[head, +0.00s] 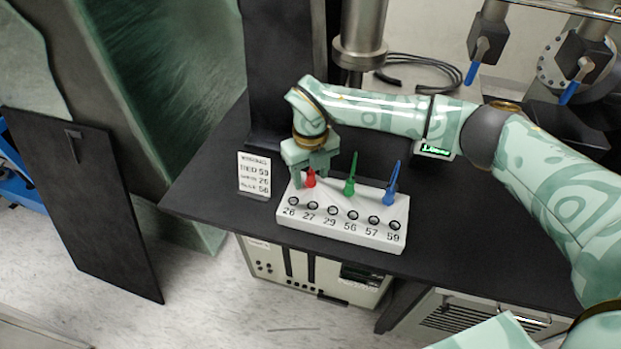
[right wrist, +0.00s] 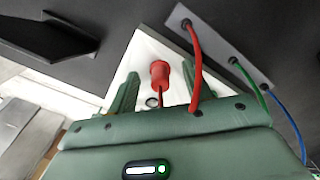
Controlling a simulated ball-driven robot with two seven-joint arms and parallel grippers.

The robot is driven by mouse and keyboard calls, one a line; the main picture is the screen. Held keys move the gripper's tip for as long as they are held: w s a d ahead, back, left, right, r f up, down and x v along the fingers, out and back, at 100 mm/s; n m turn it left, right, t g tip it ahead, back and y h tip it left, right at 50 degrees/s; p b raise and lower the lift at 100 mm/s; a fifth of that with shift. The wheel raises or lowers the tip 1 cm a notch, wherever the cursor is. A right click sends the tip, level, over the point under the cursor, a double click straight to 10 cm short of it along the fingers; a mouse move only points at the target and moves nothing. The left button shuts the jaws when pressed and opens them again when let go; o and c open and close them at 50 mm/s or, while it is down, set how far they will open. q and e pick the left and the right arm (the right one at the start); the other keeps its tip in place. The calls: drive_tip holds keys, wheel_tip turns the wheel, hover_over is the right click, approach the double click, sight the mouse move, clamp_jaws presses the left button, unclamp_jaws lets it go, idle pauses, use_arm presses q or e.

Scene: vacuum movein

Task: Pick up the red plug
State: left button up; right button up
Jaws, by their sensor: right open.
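The red plug (head: 310,180) stands at the left of the back row on a white socket block (head: 345,234). My right gripper (head: 311,174) is above the block, pointing down, with its fingers around the red plug. In the right wrist view the red plug (right wrist: 160,75) shows between the two open green fingers, with visible gaps on both sides. A green plug (head: 350,187) and a blue plug (head: 391,187) stand upright to its right on the block. My left gripper is not in view.
The block's front row has several numbered round sockets. A white sign (head: 254,175) stands left of the block on the black table (head: 215,180). In the right wrist view a red cable (right wrist: 194,60) rises close to the right finger from a grey strip (right wrist: 215,45).

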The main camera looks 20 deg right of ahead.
drive_tip(key=c, duration=1)
drive_tip(key=shift+r, duration=0.1)
drive_tip(key=shift+c, duration=0.2)
